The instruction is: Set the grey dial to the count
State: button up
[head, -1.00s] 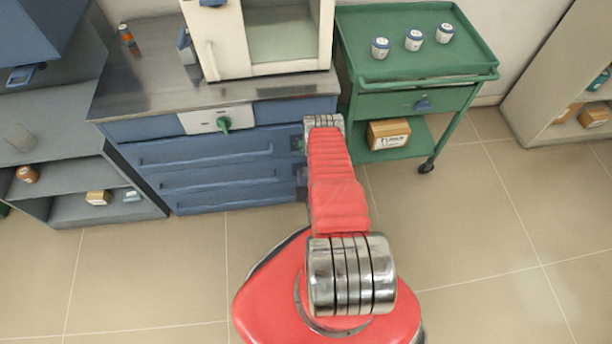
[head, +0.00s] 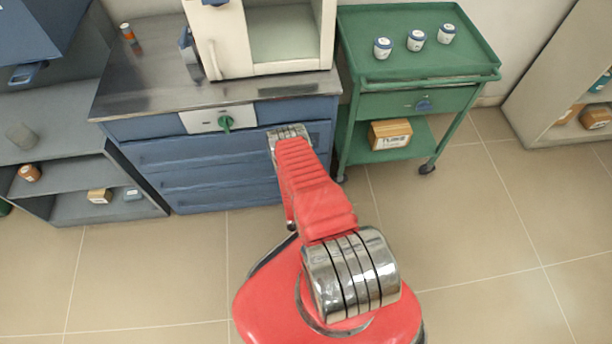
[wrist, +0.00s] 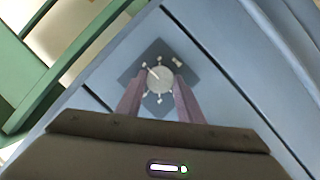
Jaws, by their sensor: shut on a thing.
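The grey dial (wrist: 161,79) shows in the wrist view, round, on a dark square plate (wrist: 160,53) on the blue cabinet front. Small pale marks ring it, and a pale line on its face points to the upper left. What the marks stand for is too small to read. My gripper (wrist: 159,84) has a finger on each side of the dial and is shut on it. In the head view my arm hides the dial and the gripper.
Open shelves stand at both sides; the tiled floor is clear.

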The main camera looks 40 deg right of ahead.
jog(key=shift+w+a+f+n+h, duration=0.15)
jog(key=shift+n+h, duration=0.4)
jog(key=shift+n, duration=0.5)
jog(key=shift+s+a+f+n+h, duration=0.1)
jog(key=shift+n+h, duration=0.4)
jog(key=shift+n, duration=0.6)
jog(key=shift+w+a+f+n+h, duration=0.15)
jog(key=shift+n+h, duration=0.4)
jog(key=shift+n, duration=0.5)
jog(key=shift+d, duration=0.1)
jog(key=o, duration=1.1)
jog(key=shift+d, duration=0.1)
jog(key=shift+s, duration=0.1)
jog(key=shift+v, duration=6.9)
jog(key=shift+f, duration=0.1)
